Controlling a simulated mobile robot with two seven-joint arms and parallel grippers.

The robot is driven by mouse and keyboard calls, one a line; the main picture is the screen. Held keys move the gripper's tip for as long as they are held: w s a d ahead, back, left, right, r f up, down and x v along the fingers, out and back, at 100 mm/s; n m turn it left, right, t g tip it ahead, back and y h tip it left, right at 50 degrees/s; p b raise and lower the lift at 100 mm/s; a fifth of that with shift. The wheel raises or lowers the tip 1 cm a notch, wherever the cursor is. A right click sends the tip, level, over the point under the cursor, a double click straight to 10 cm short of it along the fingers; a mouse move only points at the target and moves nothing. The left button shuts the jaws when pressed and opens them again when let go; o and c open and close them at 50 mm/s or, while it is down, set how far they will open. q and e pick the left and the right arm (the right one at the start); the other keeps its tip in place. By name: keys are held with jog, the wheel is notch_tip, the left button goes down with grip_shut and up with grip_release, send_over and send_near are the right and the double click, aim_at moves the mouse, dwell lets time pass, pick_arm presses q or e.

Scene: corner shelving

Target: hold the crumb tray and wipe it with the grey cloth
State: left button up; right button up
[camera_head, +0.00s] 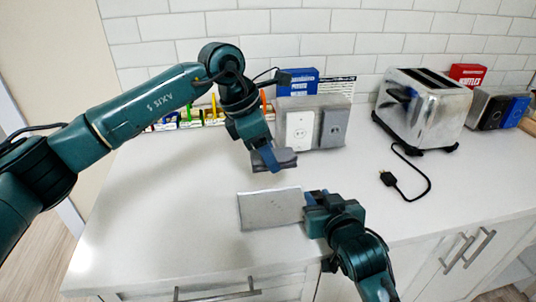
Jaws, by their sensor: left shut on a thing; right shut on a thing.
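The crumb tray (270,208) is a flat, pale grey metal plate over the front middle of the white counter. My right gripper (308,206) is shut on its right edge. My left gripper (272,160) is shut on the grey cloth (287,157), a small dark grey folded piece. The cloth is above and behind the tray, with a visible gap between them. The fingers of both grippers are partly hidden by what they hold and by the gripper bodies.
A chrome toaster (425,105) stands at the back right, its black cord and plug (388,179) lying on the counter. A grey box with two panels (313,125), blue box (298,82), red box (468,74) and several small colourful items line the tiled wall. The left counter is clear.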

jog(key=o, duration=1.1)
jog(key=v, duration=1.2)
jog(key=shift+r, duration=0.1)
